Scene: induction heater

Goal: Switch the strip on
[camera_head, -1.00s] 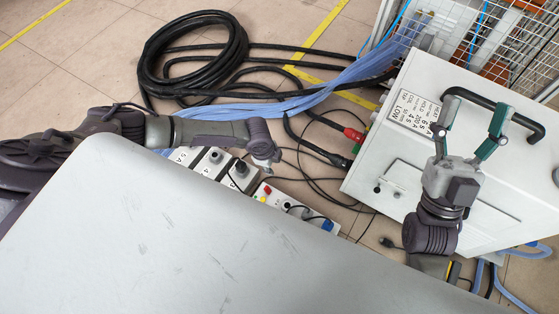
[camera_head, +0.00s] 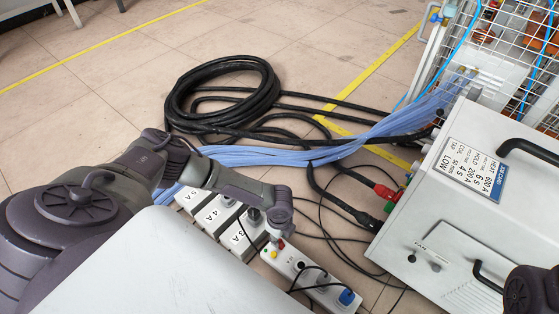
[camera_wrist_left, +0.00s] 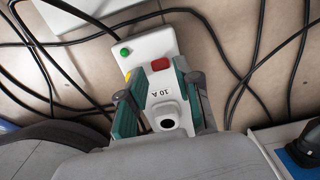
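The power strip (camera_head: 318,288) is white and lies on the floor, with a blue plug (camera_head: 346,297) at its right end. In the left wrist view the strip (camera_wrist_left: 150,45) shows a green button (camera_wrist_left: 124,51), a red rocker switch (camera_wrist_left: 161,65), a yellow part and a round socket marked 10 A. I cannot tell whether the switch is lit. My left gripper (camera_head: 276,238) is over the strip's left end. In the wrist view its teal fingers (camera_wrist_left: 160,92) are spread on either side of the strip's width, with nothing held.
White socket boxes (camera_head: 218,214) stand left of the strip. Black cables (camera_head: 222,98) and blue hoses (camera_head: 270,155) cross the floor behind. The white heater cabinet (camera_head: 440,215) stands at right. A grey panel (camera_head: 200,285) covers the near left. Open tiled floor lies at the back.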

